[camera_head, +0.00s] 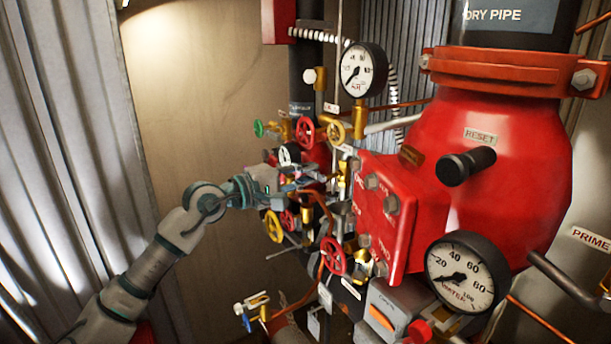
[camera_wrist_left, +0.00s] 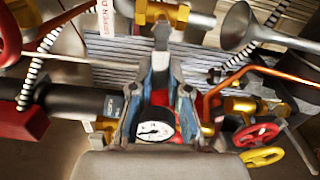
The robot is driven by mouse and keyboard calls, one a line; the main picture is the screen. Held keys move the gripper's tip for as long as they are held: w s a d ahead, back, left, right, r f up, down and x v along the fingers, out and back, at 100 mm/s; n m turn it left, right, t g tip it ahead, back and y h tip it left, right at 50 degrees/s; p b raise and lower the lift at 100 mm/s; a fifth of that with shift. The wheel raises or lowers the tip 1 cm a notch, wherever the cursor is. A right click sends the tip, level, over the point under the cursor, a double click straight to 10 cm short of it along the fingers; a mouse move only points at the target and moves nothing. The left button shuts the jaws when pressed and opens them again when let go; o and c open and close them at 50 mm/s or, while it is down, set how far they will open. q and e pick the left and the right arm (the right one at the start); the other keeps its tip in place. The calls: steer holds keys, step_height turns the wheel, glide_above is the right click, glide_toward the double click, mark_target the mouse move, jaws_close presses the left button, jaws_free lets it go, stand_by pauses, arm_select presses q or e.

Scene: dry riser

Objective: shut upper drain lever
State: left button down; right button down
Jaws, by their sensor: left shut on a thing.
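My left gripper (camera_head: 292,186) reaches in from the left among the small valves beside the red valve body. In the left wrist view its two blue-grey fingers (camera_wrist_left: 161,62) close together at the tips on a grey lever (camera_wrist_left: 161,36). This lever runs to a brass valve (camera_wrist_left: 162,12) at the top of that view. A label (camera_wrist_left: 104,18) that appears to begin "UPPER D" hangs next to the brass valve, so I take the lever for the upper drain lever. In the head view the gripper and pipework hide the lever. My right gripper is not in view.
A red valve body (camera_head: 505,165) with a black reset knob (camera_head: 466,166) fills the right. Red handwheels (camera_head: 333,256), a yellow handwheel (camera_head: 274,227) and gauges (camera_head: 363,70) crowd around the gripper. Free room lies left, before the beige wall (camera_head: 190,110).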

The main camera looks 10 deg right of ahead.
arm_select(q)
steer(key=shift+r+m, duration=0.15)
steer(key=shift+m, duration=0.45)
steer(key=c, duration=1.2)
jaws_free()
steer(key=shift+o, duration=0.4)
steer(key=shift+w+d, duration=0.1)
steer(key=shift+d, duration=0.05)
steer(key=v, duration=0.8)
steer(key=shift+w, duration=0.15)
